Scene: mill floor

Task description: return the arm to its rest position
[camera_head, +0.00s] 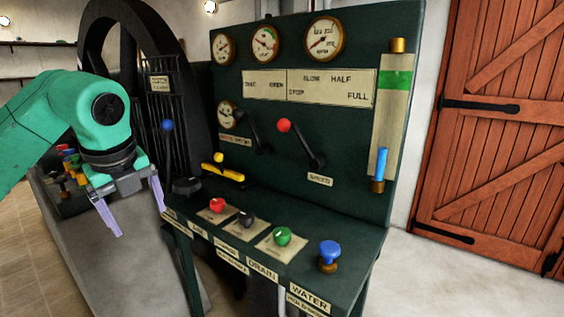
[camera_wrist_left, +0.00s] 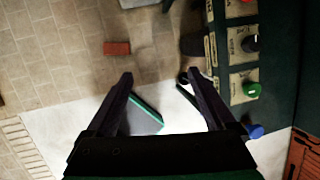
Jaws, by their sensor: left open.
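My left arm comes in from the left in the head view, its links green. My left gripper (camera_head: 138,207) is open, its two pale purple fingers apart and pointing down, with nothing between them. It hangs in front of and to the left of the dark green control panel (camera_head: 400,160). In the left wrist view the open fingers of my left gripper (camera_wrist_left: 164,78) show dark against the floor, with no object held. My right gripper is in neither view.
The console holds a red knob (camera_head: 217,205), a black knob (camera_head: 246,217), a green knob (camera_head: 283,236) and a blue knob (camera_head: 329,252). A red-balled lever (camera_head: 284,126) and a yellow handle (camera_head: 228,173) stand behind. A brick-red block (camera_wrist_left: 117,48) lies on the floor.

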